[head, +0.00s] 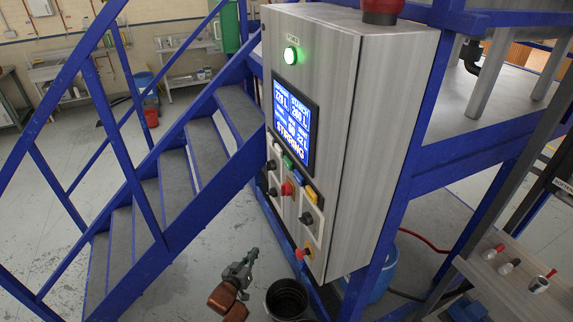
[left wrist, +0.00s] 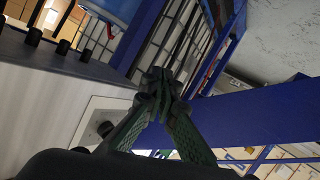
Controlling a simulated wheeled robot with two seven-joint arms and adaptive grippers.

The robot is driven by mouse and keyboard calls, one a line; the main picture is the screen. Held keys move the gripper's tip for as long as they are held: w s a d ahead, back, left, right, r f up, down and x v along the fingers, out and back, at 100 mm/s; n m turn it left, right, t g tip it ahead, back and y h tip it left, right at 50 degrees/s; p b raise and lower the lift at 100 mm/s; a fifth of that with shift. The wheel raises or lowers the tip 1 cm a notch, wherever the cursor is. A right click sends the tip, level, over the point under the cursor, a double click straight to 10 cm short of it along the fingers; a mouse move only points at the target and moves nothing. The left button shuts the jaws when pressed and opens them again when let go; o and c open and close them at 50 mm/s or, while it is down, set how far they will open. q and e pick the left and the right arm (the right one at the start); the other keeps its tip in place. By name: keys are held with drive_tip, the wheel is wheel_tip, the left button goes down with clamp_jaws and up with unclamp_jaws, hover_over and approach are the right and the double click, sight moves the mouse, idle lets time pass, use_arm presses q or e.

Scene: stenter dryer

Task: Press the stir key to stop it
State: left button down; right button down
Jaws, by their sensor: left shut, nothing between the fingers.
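The grey control cabinet (head: 345,130) stands in the middle of the head view. Its lit blue screen (head: 295,125) shows white text whose last line seems to read STIRRING. Below are a green key (head: 288,162), a yellow key (head: 311,196), a red knob (head: 287,189) and black knobs (head: 306,218). I cannot read which key is the stir key. My left gripper (head: 247,262) is below and left of the knobs, apart from the panel. Its closed fingers, empty, show in the left wrist view (left wrist: 160,82). My right gripper is not in view.
A green lamp (head: 290,55) is lit above the screen. A red mushroom button (head: 304,253) sits low on the cabinet. A dark bucket (head: 287,299) stands near my left gripper. Blue-railed stairs (head: 165,185) rise at the left. A shelf (head: 515,275) is at the right.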

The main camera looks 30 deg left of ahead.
sight(288, 163)
use_arm(q)
wheel_tip(288, 163, up, 43)
drive_tip(key=s+d+n+t+p, duration=0.1)
drive_tip(key=d+t+p, duration=0.1)
drive_tip(key=t+p, duration=0.3)
drive_tip(key=shift+s+d+n+t+p, duration=0.3)
drive_tip(key=shift+s+t, duration=0.05)
drive_tip(key=shift+t, duration=0.55)
drive_tip(key=w+d+b, duration=0.1)
drive_tip(key=w+d, duration=0.4)
drive_tip(key=w, duration=0.1)
drive_tip(key=shift+w+d+b, duration=0.3)
drive_tip(key=shift+w+d, duration=0.05)
drive_tip(key=shift+w, duration=0.05)
